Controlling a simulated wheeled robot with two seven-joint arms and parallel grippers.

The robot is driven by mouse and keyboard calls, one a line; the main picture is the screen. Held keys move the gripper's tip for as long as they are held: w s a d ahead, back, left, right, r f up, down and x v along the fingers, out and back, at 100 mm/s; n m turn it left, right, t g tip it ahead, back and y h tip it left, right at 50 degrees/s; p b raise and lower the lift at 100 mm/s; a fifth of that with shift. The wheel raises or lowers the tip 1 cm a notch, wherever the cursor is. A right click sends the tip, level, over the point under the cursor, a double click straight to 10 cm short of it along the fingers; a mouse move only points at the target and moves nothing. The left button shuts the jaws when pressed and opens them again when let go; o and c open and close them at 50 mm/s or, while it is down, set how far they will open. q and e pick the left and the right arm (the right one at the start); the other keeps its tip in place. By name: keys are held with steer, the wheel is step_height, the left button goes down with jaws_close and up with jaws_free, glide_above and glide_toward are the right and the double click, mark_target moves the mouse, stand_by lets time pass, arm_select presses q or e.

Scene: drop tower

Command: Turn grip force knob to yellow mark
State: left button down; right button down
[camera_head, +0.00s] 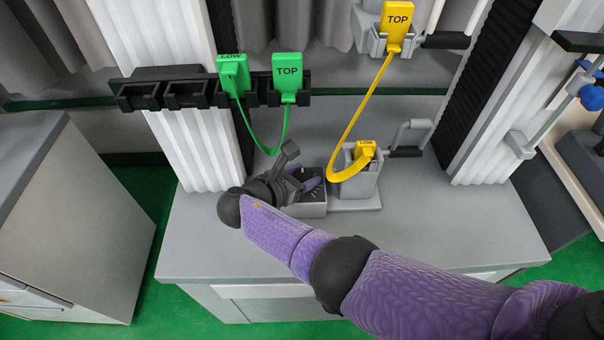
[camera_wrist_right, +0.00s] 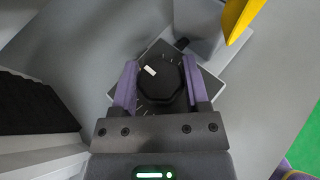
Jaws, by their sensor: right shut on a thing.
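The grip force knob (camera_wrist_right: 160,82) is a black, many-sided knob with a short white pointer line, seen in the right wrist view. It sits on a grey box (camera_head: 309,210) on the bench. White tick marks surround it; I cannot make out a yellow mark among them. My right gripper (camera_wrist_right: 159,70) has its purple fingers shut on the knob from both sides. In the head view the right gripper (camera_head: 308,184) is over the box and mostly hides the knob. The pointer tilts toward the upper left in the wrist view. My left gripper is not in view.
A grey holder (camera_head: 361,188) with a yellow LOW plug stands right of the box, its yellow strap (camera_head: 362,108) rising to a TOP plug. Green LOW and TOP plugs hang on a black rack (camera_head: 190,88) behind. The bench top (camera_head: 420,225) is clear at right.

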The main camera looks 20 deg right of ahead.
steer(key=shift+c, duration=0.5)
jaws_free()
steer(key=shift+d, duration=0.1)
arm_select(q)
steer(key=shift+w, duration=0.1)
arm_select(e)
steer(key=shift+s+a+r, duration=0.1)
steer(key=shift+a+r, duration=0.1)
steer(key=shift+a, duration=0.1)
arm_select(q)
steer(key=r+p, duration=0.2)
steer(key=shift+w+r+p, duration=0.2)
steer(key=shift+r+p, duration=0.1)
steer(key=shift+p, duration=0.05)
arm_select(e)
steer(key=v, duration=0.9)
steer(key=shift+a, duration=0.1)
